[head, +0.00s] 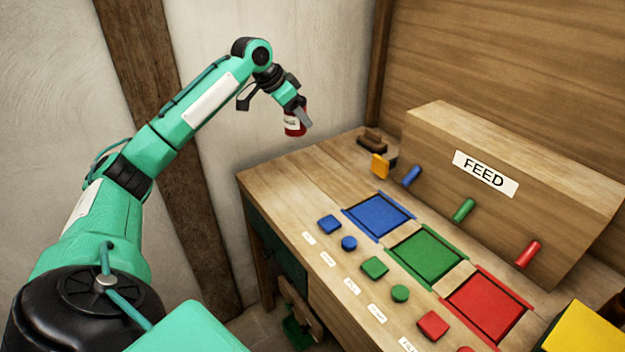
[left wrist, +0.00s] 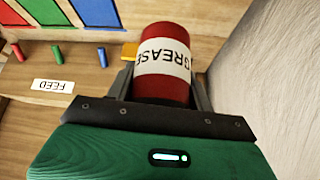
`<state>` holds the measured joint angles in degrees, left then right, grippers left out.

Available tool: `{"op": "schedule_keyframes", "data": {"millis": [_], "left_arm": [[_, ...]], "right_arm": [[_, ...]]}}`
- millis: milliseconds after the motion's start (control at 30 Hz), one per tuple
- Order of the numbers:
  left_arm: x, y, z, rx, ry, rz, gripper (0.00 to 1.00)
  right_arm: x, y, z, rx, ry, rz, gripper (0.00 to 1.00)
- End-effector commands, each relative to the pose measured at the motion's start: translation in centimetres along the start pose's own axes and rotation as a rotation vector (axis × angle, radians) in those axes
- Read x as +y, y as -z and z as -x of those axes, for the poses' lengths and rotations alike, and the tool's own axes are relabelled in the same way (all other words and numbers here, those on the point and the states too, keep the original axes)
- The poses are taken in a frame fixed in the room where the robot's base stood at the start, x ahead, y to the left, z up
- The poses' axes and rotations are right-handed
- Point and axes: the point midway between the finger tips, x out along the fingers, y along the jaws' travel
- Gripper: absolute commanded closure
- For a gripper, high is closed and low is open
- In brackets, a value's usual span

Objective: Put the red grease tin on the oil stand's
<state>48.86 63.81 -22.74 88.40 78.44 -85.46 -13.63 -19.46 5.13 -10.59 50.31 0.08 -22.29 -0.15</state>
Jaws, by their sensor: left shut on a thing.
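The red grease tin (head: 294,123) has a white label and is held up in the air, left of the bench's far corner. In the left wrist view the tin (left wrist: 164,88) sits between the two fingers, with "GREASE" on its label. My left gripper (head: 299,116) is shut on the tin, and nothing is under it at bench height. I cannot make out an oil stand for certain. My right gripper is not in view.
A wooden bench (head: 290,165) carries a FEED box (head: 540,190) with coloured pegs, blue (head: 378,215), green (head: 428,254) and red (head: 487,301) square panels, and several small coloured blocks. A yellow block (head: 380,166) and dark wooden piece (head: 371,139) stand at its far end.

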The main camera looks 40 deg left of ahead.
Motion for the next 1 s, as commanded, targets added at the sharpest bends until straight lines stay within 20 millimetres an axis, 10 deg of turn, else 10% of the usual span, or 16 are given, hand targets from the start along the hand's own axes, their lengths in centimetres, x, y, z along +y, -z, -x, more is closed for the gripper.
{"op": "schedule_keyframes", "data": {"millis": [600, 1000], "left_arm": [[0.0, -7.6, -11.5, -0.003, 0.0, 0.001, 0.78], [0.0, -9.8, -14.9, -0.002, 0.0, 0.001, 0.78]], "right_arm": [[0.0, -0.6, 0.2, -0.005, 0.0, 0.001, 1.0], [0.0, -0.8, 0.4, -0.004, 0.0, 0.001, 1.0]]}}
